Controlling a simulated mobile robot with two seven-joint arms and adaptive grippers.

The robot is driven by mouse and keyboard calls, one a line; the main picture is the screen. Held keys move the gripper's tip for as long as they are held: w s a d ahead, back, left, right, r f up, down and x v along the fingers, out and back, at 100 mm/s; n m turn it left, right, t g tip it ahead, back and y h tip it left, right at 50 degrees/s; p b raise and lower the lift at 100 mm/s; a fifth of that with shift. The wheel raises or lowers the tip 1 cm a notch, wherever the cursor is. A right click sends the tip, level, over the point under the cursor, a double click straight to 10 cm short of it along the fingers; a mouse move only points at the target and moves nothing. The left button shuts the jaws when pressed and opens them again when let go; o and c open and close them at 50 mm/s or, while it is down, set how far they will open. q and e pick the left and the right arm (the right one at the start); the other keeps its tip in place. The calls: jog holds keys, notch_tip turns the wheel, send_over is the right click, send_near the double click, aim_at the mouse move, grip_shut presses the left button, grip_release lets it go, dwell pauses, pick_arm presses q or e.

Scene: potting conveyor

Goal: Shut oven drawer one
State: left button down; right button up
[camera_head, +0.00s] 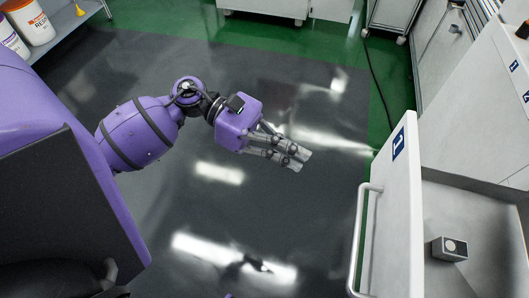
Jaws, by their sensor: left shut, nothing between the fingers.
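Oven drawer one (402,215) is pulled out at the right. Its white front carries a blue label with the number 1 and a pale vertical-looking bar handle (358,240). A small grey block with a round mark on it (450,249) sits inside the drawer. My left gripper (300,162) is shut and empty. It hangs over the dark floor, left of the drawer front and apart from the handle. My right gripper is not in view.
The white oven cabinet (483,105) stands at the right, behind the drawer. A shelf with white tubs (28,22) is at the upper left. White cabinets on casters stand at the far edge. The dark floor between is clear.

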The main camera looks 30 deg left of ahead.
aim_at(359, 188)
pick_arm(q)
jog(key=p+x, duration=0.1)
jog(key=x, duration=0.8)
jog(key=shift+w+d+p, duration=0.1)
jog(key=shift+d+p, duration=0.2)
jog(key=shift+p, duration=0.05)
jog(key=shift+d+f, duration=0.1)
jog(key=shift+d, duration=0.4)
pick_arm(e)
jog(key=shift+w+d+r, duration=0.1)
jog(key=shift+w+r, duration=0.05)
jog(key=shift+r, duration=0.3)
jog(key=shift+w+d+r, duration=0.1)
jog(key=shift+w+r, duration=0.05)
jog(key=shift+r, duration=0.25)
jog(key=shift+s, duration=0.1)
